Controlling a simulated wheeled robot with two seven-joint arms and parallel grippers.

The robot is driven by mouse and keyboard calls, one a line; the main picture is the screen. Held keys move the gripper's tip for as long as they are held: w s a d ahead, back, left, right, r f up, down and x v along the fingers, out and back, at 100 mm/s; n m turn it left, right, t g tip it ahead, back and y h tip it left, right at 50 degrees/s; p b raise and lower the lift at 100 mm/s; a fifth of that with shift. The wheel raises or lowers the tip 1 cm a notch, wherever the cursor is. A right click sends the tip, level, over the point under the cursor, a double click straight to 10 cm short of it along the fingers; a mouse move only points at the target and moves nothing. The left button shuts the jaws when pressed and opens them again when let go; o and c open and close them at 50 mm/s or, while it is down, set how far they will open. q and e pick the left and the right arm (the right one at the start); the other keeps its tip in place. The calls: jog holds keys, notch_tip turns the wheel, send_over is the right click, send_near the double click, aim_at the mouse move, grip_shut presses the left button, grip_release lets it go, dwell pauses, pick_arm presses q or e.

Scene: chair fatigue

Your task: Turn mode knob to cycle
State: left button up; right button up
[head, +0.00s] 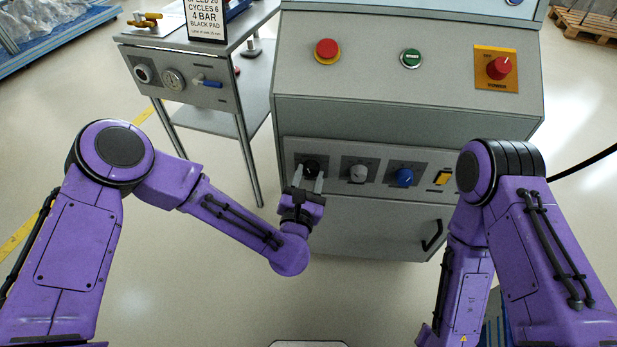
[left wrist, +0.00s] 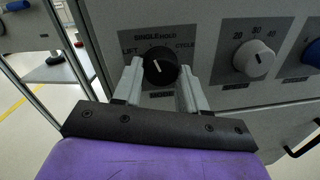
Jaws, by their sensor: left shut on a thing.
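The mode knob (head: 311,167) is the black leftmost knob on the lower front panel of the grey machine. In the left wrist view the knob (left wrist: 160,69) has LIFT, SINGLE, HOLD and CYCLE printed around it. Its white pointer line tilts up and slightly left, toward the SINGLE side and away from CYCLE at the right. My left gripper (head: 308,180) faces the panel with one finger on each side of the knob. The fingers (left wrist: 160,85) are shut on the knob. My right arm is at the right; its gripper is not in view.
A grey knob (head: 358,172), a blue knob (head: 404,178) and a yellow switch (head: 443,178) sit to the right of the mode knob. Above are a red button (head: 327,50), a green button (head: 411,58) and a red rotary switch (head: 499,67). A side cart (head: 183,82) stands left.

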pick_arm(q)
jog(key=shift+m, duration=0.4)
jog(key=m+p, duration=0.1)
jog(key=m, duration=0.2)
jog(key=shift+r, duration=0.15)
jog(key=m+p, duration=0.1)
jog(key=m, duration=0.3)
jog(key=m+p, duration=0.1)
jog(key=m, duration=0.2)
jog(key=shift+s+d+r+m+g+y, duration=0.1)
jog(key=shift+m+g+y, duration=0.2)
jog(key=shift+y, duration=0.1)
jog(key=shift+m+y+p, duration=0.3)
jog(key=shift+m+p, duration=0.35)
jog(key=shift+m, duration=1.25)
jog(key=o, duration=1.1)
jog(key=shift+c, duration=0.2)
